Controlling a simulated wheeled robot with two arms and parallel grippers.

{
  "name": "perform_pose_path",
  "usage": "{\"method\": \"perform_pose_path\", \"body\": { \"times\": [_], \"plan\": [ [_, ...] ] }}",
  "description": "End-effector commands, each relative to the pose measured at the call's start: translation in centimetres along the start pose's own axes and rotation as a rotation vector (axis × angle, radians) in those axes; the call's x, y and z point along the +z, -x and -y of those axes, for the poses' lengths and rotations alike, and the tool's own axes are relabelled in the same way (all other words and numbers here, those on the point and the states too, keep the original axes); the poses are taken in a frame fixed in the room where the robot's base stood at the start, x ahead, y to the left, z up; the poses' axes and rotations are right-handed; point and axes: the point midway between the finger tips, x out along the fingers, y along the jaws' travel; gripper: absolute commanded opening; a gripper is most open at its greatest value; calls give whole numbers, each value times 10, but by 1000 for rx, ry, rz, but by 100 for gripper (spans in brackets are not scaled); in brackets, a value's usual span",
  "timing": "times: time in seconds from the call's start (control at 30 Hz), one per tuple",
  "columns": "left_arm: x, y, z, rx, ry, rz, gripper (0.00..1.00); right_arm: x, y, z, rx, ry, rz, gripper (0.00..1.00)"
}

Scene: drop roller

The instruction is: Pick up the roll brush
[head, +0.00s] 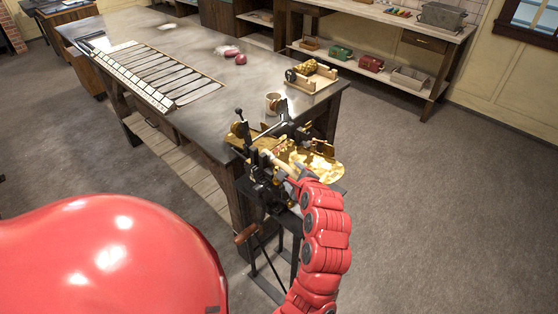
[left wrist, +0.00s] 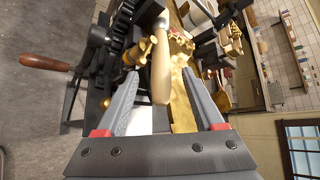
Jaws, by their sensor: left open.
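The roll brush shows as a pale wooden handle (left wrist: 161,68) in the left wrist view, pointing toward the camera. The same handle shows in the head view (head: 284,161) at the machine on the table corner. Its far end is hard to make out among the machine parts. My left gripper (left wrist: 160,76) is open, with one finger on each side of the handle and visible gaps between. In the head view the left gripper (head: 281,181) is at the machine's near side, partly hidden by dark parts. My right gripper is not in view.
The dark drop roller machine (head: 263,190) with gears and a wooden-handled crank (head: 246,233) stands at the table corner. A gold tray (head: 326,168) lies beside it. A mug (head: 273,103) and a wooden tray (head: 312,82) are behind on the table (head: 150,35). Floor at right is clear.

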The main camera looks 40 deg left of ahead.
Motion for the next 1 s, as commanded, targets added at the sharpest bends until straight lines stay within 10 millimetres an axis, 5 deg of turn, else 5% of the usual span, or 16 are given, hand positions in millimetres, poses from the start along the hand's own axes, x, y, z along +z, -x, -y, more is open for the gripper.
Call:
{"method": "perform_pose_path", "body": {
  "times": [0.43,0.83,1.0],
  "plan": [
    [0,-20,0,-2,0,0,69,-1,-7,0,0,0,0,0],
    [0,-20,0,-1,-1,0,0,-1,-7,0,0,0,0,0],
    [0,-20,0,-1,-1,0,0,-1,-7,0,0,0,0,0]
  ]
}}
